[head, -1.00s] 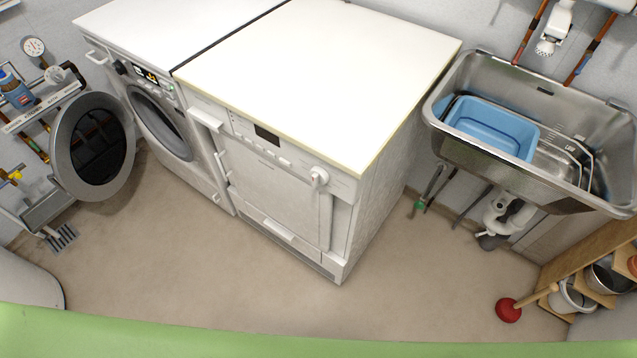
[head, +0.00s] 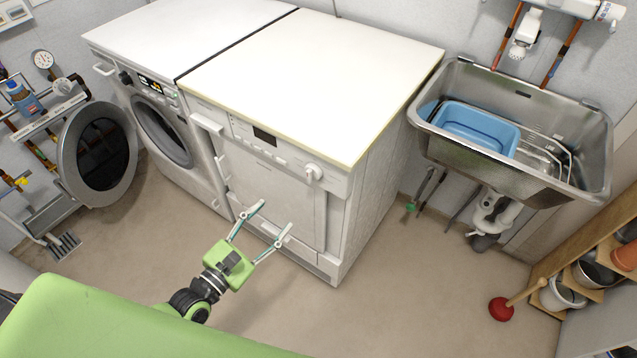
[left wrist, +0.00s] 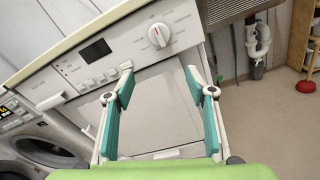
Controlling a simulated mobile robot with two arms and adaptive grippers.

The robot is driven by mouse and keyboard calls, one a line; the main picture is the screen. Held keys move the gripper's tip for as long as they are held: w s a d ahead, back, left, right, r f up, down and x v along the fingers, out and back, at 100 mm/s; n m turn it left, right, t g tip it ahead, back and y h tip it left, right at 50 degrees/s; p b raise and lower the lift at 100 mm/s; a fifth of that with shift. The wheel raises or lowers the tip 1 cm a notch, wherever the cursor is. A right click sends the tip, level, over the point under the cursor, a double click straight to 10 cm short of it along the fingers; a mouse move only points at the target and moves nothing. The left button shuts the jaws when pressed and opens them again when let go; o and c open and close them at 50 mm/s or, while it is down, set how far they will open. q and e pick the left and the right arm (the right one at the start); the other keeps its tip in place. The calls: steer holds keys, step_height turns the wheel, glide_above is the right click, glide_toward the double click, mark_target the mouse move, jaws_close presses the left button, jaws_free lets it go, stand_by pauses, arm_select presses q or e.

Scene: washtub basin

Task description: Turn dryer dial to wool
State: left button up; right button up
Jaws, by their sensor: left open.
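The dryer (head: 275,195) is the white machine on the right of the pair. Its round white dial (head: 313,173) sits at the right end of the front panel. In the left wrist view the dial (left wrist: 159,35) shows a reddish mark on its knob; the labels around it are too small to read. My left gripper (head: 273,217) is open and empty, in front of and below the dial, apart from it. In the left wrist view its teal-padded fingers (left wrist: 160,85) are spread below the dial. My right gripper is not in view.
A washing machine (head: 163,130) with a round door stands left of the dryer. A steel sink (head: 470,150) holds a blue basin (head: 480,127) at right. A red plunger (head: 501,309) stands near a wooden shelf (head: 590,255). Floor (head: 400,290) in front is clear.

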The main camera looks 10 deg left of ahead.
mark_target(308, 178)
arm_select(q)
steer(key=shift+n, duration=0.7)
steer(key=x, duration=0.4)
steer(key=r+p+x, duration=0.1)
steer(key=x, duration=0.4)
steer(key=d+r+x, duration=0.1)
steer(key=x, duration=0.4)
steer(key=shift+s+r, duration=0.15)
steer(key=shift+r, duration=0.1)
steer(key=c, duration=1.1)
